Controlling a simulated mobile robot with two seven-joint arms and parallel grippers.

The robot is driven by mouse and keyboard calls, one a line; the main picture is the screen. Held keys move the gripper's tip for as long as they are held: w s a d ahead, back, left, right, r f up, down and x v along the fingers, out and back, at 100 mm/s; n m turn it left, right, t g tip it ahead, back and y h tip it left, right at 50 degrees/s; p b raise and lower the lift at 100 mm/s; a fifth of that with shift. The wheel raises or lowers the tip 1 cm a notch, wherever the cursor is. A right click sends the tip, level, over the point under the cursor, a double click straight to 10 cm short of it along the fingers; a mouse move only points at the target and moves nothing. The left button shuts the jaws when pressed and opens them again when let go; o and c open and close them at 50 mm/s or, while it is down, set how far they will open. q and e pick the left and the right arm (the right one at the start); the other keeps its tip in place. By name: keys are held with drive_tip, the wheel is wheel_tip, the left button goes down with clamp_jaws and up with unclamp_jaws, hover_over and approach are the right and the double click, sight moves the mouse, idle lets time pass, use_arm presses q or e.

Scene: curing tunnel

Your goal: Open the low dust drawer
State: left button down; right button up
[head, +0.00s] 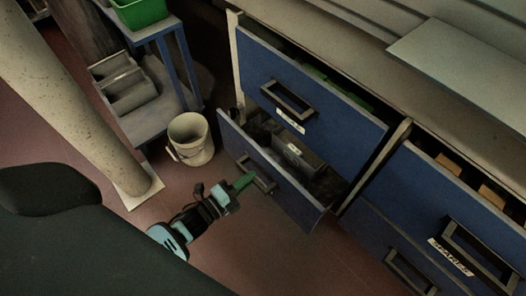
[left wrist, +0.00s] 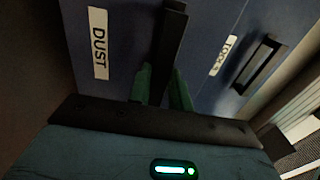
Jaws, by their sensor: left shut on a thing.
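The low dust drawer (head: 292,196) stands pulled out from the blue cabinet in the head view, its inside partly showing with dark contents. Its dark bar handle (head: 262,181) is on the front. In the left wrist view the drawer front bears a "DUST" label (left wrist: 98,42), and the handle (left wrist: 170,45) runs between my green fingers. My left gripper (head: 245,182) is shut on this handle; it also shows in the left wrist view (left wrist: 161,88). My right gripper is in neither view.
Above is another blue drawer (head: 315,105), slightly open, with its own handle. A white bucket (head: 190,140) stands on the floor to the left, near a blue-legged rack (head: 150,118) and a pale column (head: 85,95). A "SPARES" drawer (head: 440,215) is at right. Reddish floor lies before the dust drawer.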

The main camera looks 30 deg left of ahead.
use_arm(q)
drive_tip(key=p+v, duration=0.2)
drive_tip(key=v, duration=2.1)
drive_tip(key=shift+r, duration=0.15)
drive_tip(key=c, duration=1.3)
unclamp_jaws()
drive_tip(key=shift+s, duration=0.1)
drive_tip(key=p+v, duration=0.1)
drive_tip(key=v, duration=0.6)
drive_tip(key=shift+s+a, duration=0.15)
drive_tip(key=shift+s, duration=0.15)
